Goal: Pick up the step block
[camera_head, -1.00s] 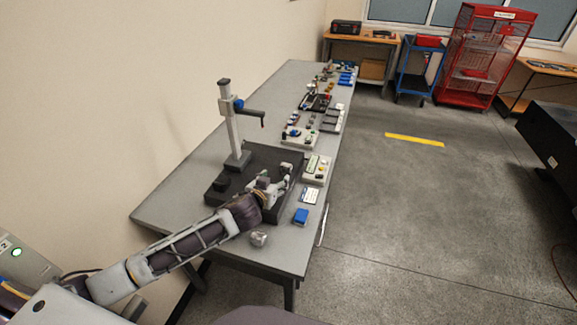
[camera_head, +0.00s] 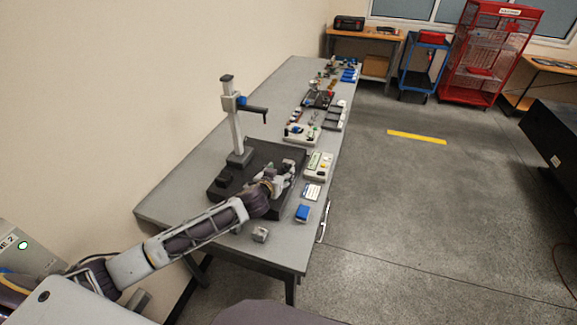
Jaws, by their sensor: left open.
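My left gripper (camera_head: 279,178) is open over the dark surface plate (camera_head: 230,192), at the end of my arm coming in from the left. A small light-grey piece (camera_head: 288,163) shows at its far side; I cannot tell whether it is a block on the plate or part of the gripper. A small grey metal block (camera_head: 260,234) sits on the near end of the table, apart from the gripper. I cannot tell for sure which of these is the step block. The right gripper is out of view.
A grey stand with a black arm (camera_head: 233,125) rises from the plate's far left. More trays lie farther back.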

